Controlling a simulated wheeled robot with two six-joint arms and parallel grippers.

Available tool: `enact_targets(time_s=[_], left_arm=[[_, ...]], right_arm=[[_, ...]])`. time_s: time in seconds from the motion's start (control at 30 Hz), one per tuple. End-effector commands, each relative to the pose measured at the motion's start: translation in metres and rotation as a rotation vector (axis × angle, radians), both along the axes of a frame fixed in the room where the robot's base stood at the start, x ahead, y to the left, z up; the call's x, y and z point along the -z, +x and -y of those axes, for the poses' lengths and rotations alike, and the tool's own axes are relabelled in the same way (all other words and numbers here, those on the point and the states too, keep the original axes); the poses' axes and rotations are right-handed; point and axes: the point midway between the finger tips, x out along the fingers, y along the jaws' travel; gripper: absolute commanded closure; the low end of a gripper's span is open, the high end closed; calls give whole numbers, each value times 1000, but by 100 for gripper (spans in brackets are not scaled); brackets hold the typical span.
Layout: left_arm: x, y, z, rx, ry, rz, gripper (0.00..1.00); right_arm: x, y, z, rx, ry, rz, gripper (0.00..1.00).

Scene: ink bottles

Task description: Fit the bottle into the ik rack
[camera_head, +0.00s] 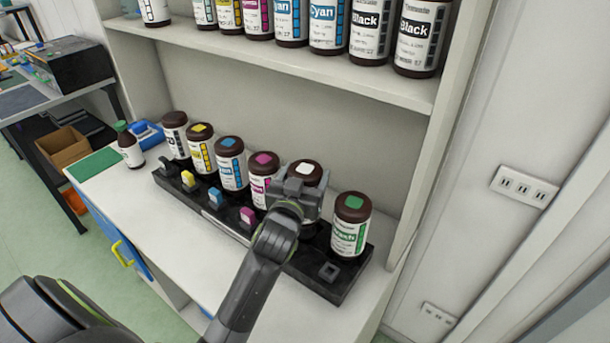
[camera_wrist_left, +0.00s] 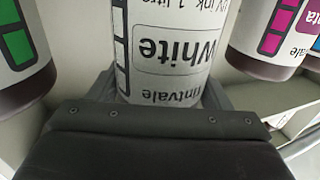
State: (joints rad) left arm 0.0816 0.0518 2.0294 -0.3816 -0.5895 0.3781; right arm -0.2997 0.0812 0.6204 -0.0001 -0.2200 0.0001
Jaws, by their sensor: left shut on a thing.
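The white ink bottle (camera_head: 305,172), brown with a white square on its cap, is in line with the other bottles, between the magenta and green ones. My left gripper (camera_head: 297,200) is shut around it. In the left wrist view the bottle's label (camera_wrist_left: 180,50) reads "White", upside down, between the jaws (camera_wrist_left: 165,100). The black ink rack (camera_head: 215,218) runs along the counter with bottles standing in it. The gripper hides the white bottle's lower part, so I cannot tell whether it is seated. My right gripper is not in view.
The green-marked bottle (camera_head: 351,224) stands close on the right and the magenta one (camera_head: 263,178) close on the left. A shelf (camera_head: 280,55) with several bottles overhangs behind. A small bottle (camera_head: 129,146) and green mat (camera_head: 95,164) are at the left. The front counter strip is clear.

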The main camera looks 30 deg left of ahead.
Motion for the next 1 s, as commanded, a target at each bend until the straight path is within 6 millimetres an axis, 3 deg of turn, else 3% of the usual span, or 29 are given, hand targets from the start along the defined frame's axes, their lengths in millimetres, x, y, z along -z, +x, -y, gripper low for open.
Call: enact_targets(time_s=[1.0], left_arm=[[16, 0, 0, 1, 1, 4, 84]], right_arm=[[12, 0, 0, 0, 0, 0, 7]])
